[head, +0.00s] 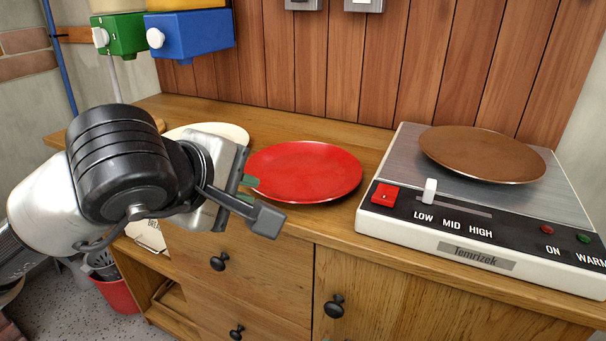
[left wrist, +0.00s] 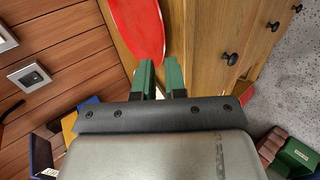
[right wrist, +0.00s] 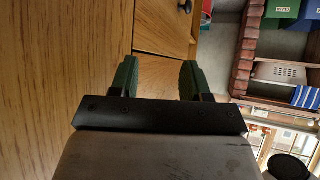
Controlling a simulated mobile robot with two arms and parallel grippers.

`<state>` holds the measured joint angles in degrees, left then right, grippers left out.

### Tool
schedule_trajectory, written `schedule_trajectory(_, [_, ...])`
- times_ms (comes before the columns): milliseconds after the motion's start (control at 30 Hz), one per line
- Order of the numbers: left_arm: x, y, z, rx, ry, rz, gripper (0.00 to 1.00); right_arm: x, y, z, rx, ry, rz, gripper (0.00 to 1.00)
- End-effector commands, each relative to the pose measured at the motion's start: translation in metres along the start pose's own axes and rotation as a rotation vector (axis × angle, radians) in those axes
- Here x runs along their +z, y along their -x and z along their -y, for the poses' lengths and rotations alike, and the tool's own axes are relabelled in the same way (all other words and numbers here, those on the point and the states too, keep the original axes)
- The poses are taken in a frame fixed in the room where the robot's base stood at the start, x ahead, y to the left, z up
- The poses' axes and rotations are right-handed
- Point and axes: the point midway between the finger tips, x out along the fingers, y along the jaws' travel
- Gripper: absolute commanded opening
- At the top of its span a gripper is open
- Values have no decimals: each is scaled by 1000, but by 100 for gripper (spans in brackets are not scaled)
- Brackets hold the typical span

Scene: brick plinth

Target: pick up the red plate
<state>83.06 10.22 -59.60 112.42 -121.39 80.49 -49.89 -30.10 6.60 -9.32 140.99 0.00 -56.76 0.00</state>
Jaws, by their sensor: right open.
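The red plate (head: 304,172) lies flat on the wooden counter in the head view. It also shows at the top of the left wrist view (left wrist: 139,27). My left gripper (head: 244,191) is at the plate's left rim, its green fingertips close to the edge. In the left wrist view its fingers (left wrist: 160,70) stand a narrow gap apart at the plate's near end. Whether they touch or grip the rim is unclear. My right gripper (right wrist: 157,75) is open and empty in front of wooden cabinet fronts, away from the plate.
A brown plate (head: 482,154) rests on the warming unit (head: 455,252) to the right. A cream plate (head: 237,130) is partly hidden behind my left gripper. Green (head: 120,36) and blue (head: 190,34) dispensers hang at the back left. Bare counter lies in front of the red plate.

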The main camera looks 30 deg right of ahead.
Motion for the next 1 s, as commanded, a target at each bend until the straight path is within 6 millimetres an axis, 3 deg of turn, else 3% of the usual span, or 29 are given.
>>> schedule_trajectory(100, [1, -20, 1, -2, 3, 5, 12, -6, -2, 1, -3, 0, -47, 47])
schedule_trajectory(333, [2, -38, 2, -1, 4, 6, 12, -14, -4, 3, -6, 1, -102, 47])
schedule_trajectory(600, [2, -77, 3, 0, 4, 7, 12, -34, -5, 6, -15, 1, -243, 47])
schedule_trajectory(900, [2, -83, 2, 3, 3, 5, 12, -38, -5, 6, -16, 2, -268, 47])
schedule_trajectory(1000, [2, -83, 2, 3, 4, 5, 0, -38, -5, 6, -16, 2, -267, 47])
